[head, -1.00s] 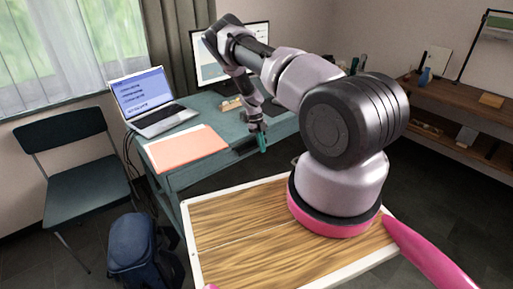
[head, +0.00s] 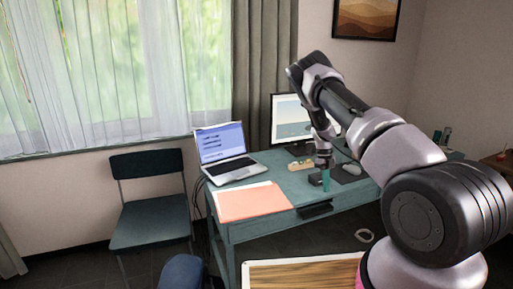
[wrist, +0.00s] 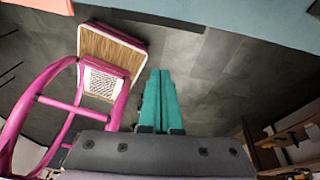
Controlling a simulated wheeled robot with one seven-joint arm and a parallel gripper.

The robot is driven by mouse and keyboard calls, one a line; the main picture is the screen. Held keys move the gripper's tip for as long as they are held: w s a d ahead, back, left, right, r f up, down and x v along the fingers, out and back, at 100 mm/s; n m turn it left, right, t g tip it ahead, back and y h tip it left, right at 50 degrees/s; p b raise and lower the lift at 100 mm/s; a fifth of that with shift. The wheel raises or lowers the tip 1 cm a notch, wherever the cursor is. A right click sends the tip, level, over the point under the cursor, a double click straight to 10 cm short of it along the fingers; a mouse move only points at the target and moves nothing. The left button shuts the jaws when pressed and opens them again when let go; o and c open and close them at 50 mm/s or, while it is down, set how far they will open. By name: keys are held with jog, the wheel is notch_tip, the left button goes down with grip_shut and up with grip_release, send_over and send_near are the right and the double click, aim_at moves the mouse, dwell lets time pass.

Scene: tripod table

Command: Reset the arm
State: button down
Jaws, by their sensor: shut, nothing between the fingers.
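My gripper (head: 326,181) hangs pointing down from my raised arm, in front of the teal desk (head: 262,227) in the head view. Its teal fingers (wrist: 161,100) are together and hold nothing in the wrist view. Below the fingers the wrist view shows bare grey floor. The desk's edge also shows at the top of the wrist view (wrist: 260,18).
A laptop (head: 222,150), an orange folder (head: 252,201) and a monitor (head: 291,118) are on the desk. A dark chair (head: 150,222) stands left of it. A blue backpack (head: 182,273) is at the bottom. A wooden shelf (wrist: 284,130) shows at right in the wrist view.

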jog(key=s+a+r+n+t+y, duration=0.1)
jog(key=a+r+n, duration=0.15)
jog(key=r, duration=0.85)
jog(key=s+a+r+n+t+y, duration=0.15)
jog(key=r+n, duration=0.25)
jog(key=r, duration=0.6)
jog(key=s+a+r+n+t+y, duration=0.15)
jog(key=s+r+n, duration=0.35)
jog(key=r, duration=0.5)
jog(key=s+a+r+n+t, duration=0.2)
jog(key=s+r+n, duration=0.2)
jog(key=s+r, duration=0.4)
jog(key=s+a+r+n+t, duration=0.1)
jog(key=s+r+n, duration=0.1)
jog(key=s+n, duration=0.2)
jog(key=s+a+r+n+t, duration=0.1)
jog(key=s+r+n+t, duration=0.1)
jog(key=s, duration=0.7)
jog(key=s+a+r+n+t+h, duration=0.1)
jog(key=s+r+n, duration=0.3)
jog(key=s+n, duration=0.2)
jog(key=shift+s+a+r+t, duration=0.2)
jog(key=shift+a+t, duration=0.1)
jog(key=shift+a, duration=0.1)
